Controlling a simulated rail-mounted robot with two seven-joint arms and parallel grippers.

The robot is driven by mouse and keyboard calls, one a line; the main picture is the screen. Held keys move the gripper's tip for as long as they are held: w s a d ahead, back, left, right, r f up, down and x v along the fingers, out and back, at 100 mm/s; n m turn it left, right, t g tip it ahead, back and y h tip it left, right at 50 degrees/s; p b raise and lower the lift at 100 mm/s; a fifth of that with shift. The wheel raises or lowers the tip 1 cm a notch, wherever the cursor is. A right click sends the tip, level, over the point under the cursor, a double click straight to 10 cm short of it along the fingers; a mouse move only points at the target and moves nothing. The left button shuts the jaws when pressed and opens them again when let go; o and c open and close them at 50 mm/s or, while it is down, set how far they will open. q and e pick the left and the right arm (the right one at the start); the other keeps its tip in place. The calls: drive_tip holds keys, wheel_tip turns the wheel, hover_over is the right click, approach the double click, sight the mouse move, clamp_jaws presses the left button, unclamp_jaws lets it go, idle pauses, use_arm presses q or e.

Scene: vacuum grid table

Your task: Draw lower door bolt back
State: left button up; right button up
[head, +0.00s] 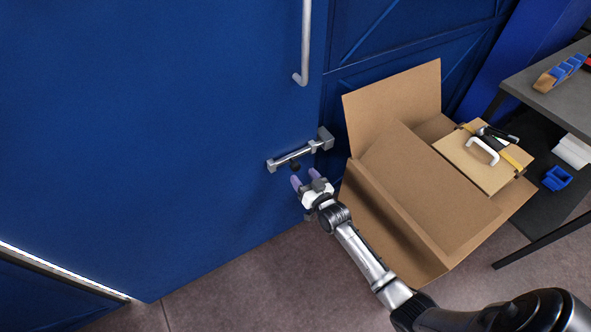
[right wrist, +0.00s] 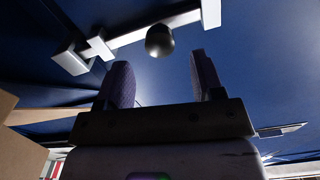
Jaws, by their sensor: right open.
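The lower door bolt (head: 293,155) is a grey metal bar mounted across the lower right part of the blue door (head: 170,130), its right end in a bracket (head: 326,138) by the door's edge. A dark round knob (head: 295,167) hangs below the bar. My right gripper (head: 305,179) is open just below the knob, its purple fingers pointing up toward it. In the right wrist view the knob (right wrist: 159,40) shows beyond and between the two fingertips (right wrist: 158,72), with no visible contact. The bolt bar (right wrist: 155,32) runs above it. My left gripper is not in view.
A grey table (head: 560,95) stands at the far right. A vertical door handle (head: 305,45) is above the bolt. Floor left of my arm is clear.

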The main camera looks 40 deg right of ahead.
sight(297, 169)
drive_tip(key=w, duration=0.1)
drive_tip(key=w+b, duration=0.1)
drive_tip(key=w, duration=0.2)
drive_tip(key=shift+d+f, duration=0.15)
drive_tip(key=shift+d, duration=0.15)
drive_tip(key=shift+w+d+b, duration=0.15)
drive_tip(key=shift+w+b, duration=0.35)
drive_tip(key=shift+w, duration=0.3)
clamp_jaws()
